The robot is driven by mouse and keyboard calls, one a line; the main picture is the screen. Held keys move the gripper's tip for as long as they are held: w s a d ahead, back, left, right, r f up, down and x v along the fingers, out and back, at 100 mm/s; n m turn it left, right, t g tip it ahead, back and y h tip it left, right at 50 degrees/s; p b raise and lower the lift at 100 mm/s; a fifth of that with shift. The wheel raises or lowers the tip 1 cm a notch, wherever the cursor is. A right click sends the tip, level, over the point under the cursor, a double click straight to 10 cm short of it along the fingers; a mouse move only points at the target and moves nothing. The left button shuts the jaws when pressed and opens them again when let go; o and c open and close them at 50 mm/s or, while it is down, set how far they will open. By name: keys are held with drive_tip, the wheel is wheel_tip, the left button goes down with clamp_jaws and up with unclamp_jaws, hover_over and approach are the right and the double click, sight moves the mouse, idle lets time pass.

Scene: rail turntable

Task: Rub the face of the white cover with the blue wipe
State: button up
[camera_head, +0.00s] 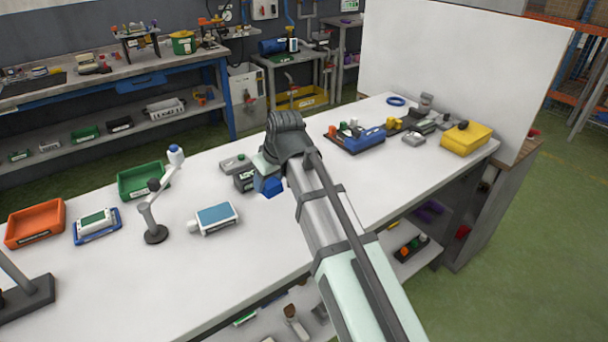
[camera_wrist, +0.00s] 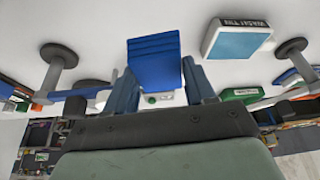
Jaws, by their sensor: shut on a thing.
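My gripper (camera_head: 264,172) is low over the white bench in the head view, partly hidden by my wrist. It is shut on the blue wipe (camera_head: 269,187), a folded blue pad. In the wrist view the wipe (camera_wrist: 153,62) stands out between the two fingers (camera_wrist: 163,92). A white box-like piece with a light blue face and a dark label (camera_head: 215,217) lies to the left of the gripper, apart from the wipe; it also shows in the wrist view (camera_wrist: 238,40). I cannot tell surely whether this is the white cover.
A jointed stand (camera_head: 156,235) rises left of the white piece. A green bin (camera_head: 143,181), an orange bin (camera_head: 35,223) and a white device on a blue tray (camera_head: 97,225) are farther left. A dark box (camera_head: 243,180) is close beside the gripper.

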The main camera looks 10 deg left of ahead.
drive_tip(key=s+a+n, duration=0.1)
drive_tip(key=a, duration=0.3)
drive_tip(key=s+a+n+g, duration=0.1)
drive_tip(key=a, duration=0.3)
drive_tip(key=s+a+n, duration=0.1)
drive_tip(key=a+n, duration=0.1)
drive_tip(key=a, duration=0.2)
drive_tip(key=shift+s+f+y, duration=0.4)
drive_tip(key=shift+w+a+r+n+g, duration=0.15)
drive_tip(key=shift+a+n+g, duration=0.5)
drive_tip(key=shift+n, duration=0.55)
drive_tip(key=n, duration=0.1)
drive_tip(key=a+n+g, duration=0.1)
drive_tip(key=shift+r+n, duration=0.2)
drive_tip(key=shift+n, duration=0.2)
drive_tip(key=n, duration=0.2)
drive_tip(key=s+n+g, duration=0.1)
drive_tip(key=shift+s+r+n+g, duration=0.15)
drive_tip(key=shift+s+n+g, duration=0.1)
drive_tip(key=shift+n, duration=0.15)
drive_tip(key=shift+s+d+n+g+h, duration=0.1)
drive_tip(key=shift+d+n+g+h, duration=0.1)
drive_tip(key=shift+n, duration=0.45)
drive_tip(key=shift+s+d+n+g+h, duration=0.1)
drive_tip(key=shift+n+g+h, duration=0.1)
drive_tip(key=shift+n, duration=0.45)
drive_tip(key=shift+f, duration=0.2)
drive_tip(key=shift+f, duration=2.2)
drive_tip(key=shift+f, duration=0.6)
